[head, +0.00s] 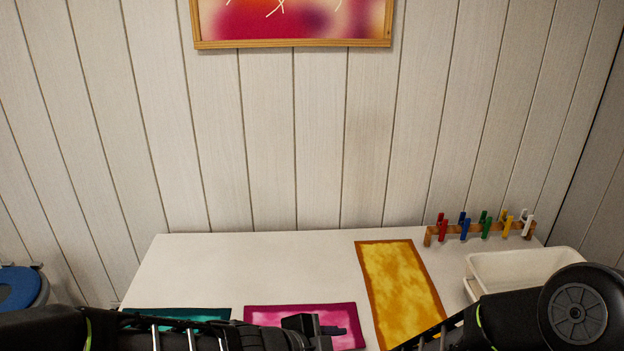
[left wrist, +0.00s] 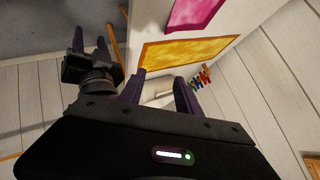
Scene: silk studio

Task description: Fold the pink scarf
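The pink scarf (head: 268,315) lies flat on the white table, with a darker magenta border. My left gripper and wrist cover part of it in the head view, and its near side is partly hidden. It also shows at the top of the left wrist view (left wrist: 194,12), cut by the frame edge. My left gripper (head: 336,330) is above the pink scarf in the head view. In the left wrist view its two fingers (left wrist: 159,78) stand apart with nothing between them. My right arm enters at the lower right of the head view, but its gripper does not show.
A yellow scarf (head: 398,285) lies right of the pink one, a teal scarf (head: 185,314) to the left. A wooden rack with coloured clips (head: 480,232) and a white bin (head: 525,266) stand at the right. The table (head: 260,262) is bare behind the teal and pink scarves.

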